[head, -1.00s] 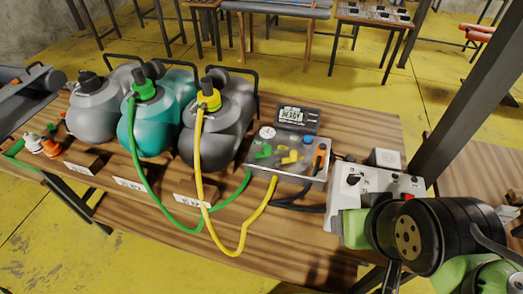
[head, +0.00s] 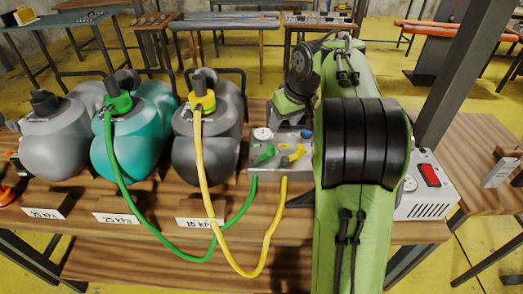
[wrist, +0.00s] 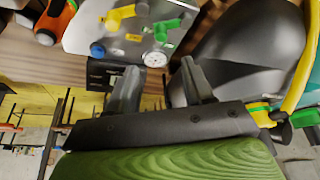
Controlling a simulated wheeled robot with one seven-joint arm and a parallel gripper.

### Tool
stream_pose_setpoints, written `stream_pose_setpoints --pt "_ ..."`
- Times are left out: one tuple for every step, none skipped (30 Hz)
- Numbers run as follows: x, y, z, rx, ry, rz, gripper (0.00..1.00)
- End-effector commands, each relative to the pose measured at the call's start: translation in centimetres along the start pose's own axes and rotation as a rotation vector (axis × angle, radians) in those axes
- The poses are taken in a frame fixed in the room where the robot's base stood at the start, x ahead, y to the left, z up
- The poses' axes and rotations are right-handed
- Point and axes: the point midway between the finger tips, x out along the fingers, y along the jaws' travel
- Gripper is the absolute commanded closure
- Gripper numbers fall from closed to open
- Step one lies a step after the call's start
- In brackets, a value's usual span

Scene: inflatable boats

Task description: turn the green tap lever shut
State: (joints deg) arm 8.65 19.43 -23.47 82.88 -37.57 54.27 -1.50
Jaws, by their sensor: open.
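The green tap lever (head: 266,153) sits on top of the grey metal manifold box (head: 262,172), left of a yellow tap lever (head: 292,159). In the wrist view the green lever (wrist: 166,28) shows near the top, beyond the fingertips, with the yellow lever (wrist: 120,16) to its left. My gripper (wrist: 158,68) is open and empty, its two dark fingers apart, and not touching the lever. In the head view my arm covers the right part of the box, and I cannot make out the fingers clearly.
A round gauge (head: 262,134) sits at the box's back left. A green hose (head: 165,252) and a yellow hose (head: 246,274) loop in front to the pump bags. A dark grey bag (wrist: 235,60) fills the wrist view's right side. A white unit (head: 430,195) stands right.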

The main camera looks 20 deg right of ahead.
Motion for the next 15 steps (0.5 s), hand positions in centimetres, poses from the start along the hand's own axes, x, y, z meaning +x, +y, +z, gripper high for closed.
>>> stream_pose_setpoints --pt "1.8 -0.1 0.2 -0.002 -0.005 -0.003 0.48" --pt "2.6 -0.1 0.2 -0.001 -0.005 -0.003 0.48" --pt "3.7 -0.1 0.3 -0.001 -0.005 -0.002 0.48" --pt "4.5 -0.1 0.3 -0.001 -0.005 -0.002 0.48" --pt "5.2 -0.2 0.3 -0.001 -0.005 -0.002 0.48" --pt "6.2 -0.2 0.3 -0.002 -0.005 -0.003 0.48" --pt "7.0 -0.2 0.3 -0.001 -0.005 -0.002 0.48" --pt "7.7 -0.1 0.3 -0.001 -0.005 -0.002 0.48" --pt "8.8 -0.1 0.3 0.0 -0.005 -0.002 0.48" --pt "9.5 -0.1 0.3 -0.001 -0.005 -0.002 0.48" --pt "10.2 -0.2 0.3 -0.001 -0.004 -0.002 0.48" --pt "11.0 -0.2 0.2 -0.001 -0.004 -0.002 0.48" --pt "11.6 -0.2 0.2 -0.001 -0.004 -0.002 0.48" --pt "12.2 -0.2 0.2 0.0 -0.004 -0.002 0.48" --pt "12.7 -0.1 0.2 0.0 -0.003 -0.002 0.48"
